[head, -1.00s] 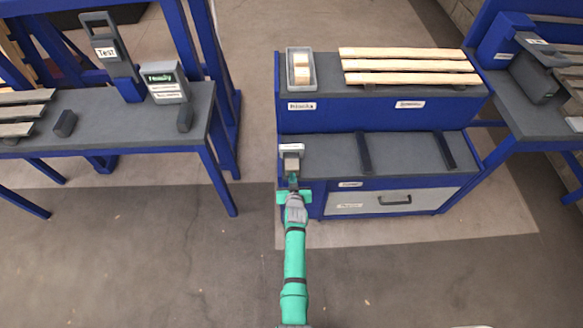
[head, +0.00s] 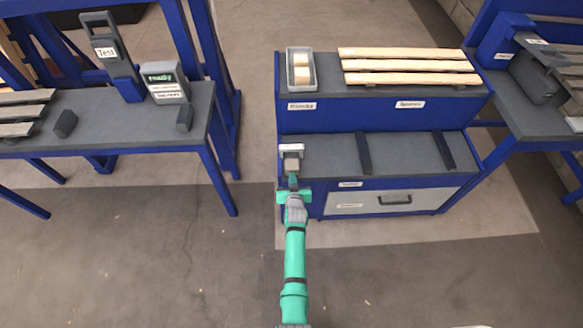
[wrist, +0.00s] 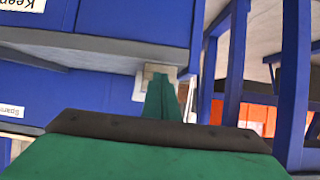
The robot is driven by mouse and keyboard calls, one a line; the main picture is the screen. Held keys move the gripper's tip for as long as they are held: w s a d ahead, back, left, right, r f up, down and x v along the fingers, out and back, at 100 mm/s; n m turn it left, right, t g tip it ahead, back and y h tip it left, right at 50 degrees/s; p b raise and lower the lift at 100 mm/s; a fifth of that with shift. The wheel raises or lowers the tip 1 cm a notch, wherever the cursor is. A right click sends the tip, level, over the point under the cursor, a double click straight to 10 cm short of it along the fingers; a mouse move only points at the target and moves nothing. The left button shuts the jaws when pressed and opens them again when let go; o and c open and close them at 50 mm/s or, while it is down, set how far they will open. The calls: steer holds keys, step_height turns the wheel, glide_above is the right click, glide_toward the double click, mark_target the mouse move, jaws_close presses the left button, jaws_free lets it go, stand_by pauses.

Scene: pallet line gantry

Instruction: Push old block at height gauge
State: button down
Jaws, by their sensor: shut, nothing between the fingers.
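A small grey gauge with a white label (head: 291,148) stands at the left end of the lower shelf of the blue bench. A pale block-like part (head: 291,164) shows just below the label; I cannot tell whether it is the old block or part of the gauge. My gripper (head: 293,180) is shut and empty, right in front of it, pointing at it. In the wrist view the shut green fingers (wrist: 163,98) cover most of a pale, squarish piece (wrist: 145,75). Whether they touch it is hidden.
A grey tray (head: 290,84) with pale wooden blocks (head: 301,72) and several planks (head: 408,65) lie on the upper shelf. Two dark bars (head: 364,153) cross the lower shelf. A drawer (head: 350,204) is below. A table with a test device (head: 109,55) stands left.

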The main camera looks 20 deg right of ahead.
mark_target(292, 170)
steer(key=shift+w+d, duration=0.25)
steer(key=shift+w, duration=0.6)
steer(key=shift+w+d, duration=0.25)
steer(key=shift+w, duration=0.65)
steer(key=shift+w+d, duration=0.25)
steer(key=shift+w, duration=0.6)
steer(key=shift+s, duration=0.15)
steer(key=shift+s+a, duration=0.3)
steer(key=shift+s, duration=0.6)
steer(key=shift+s+a, duration=0.25)
steer(key=shift+s, duration=0.7)
steer(key=shift+s+a, duration=0.3)
steer(key=shift+s, duration=0.6)
steer(key=s+a+r, duration=0.1)
steer(key=s+r, duration=0.3)
steer(key=r, duration=0.6)
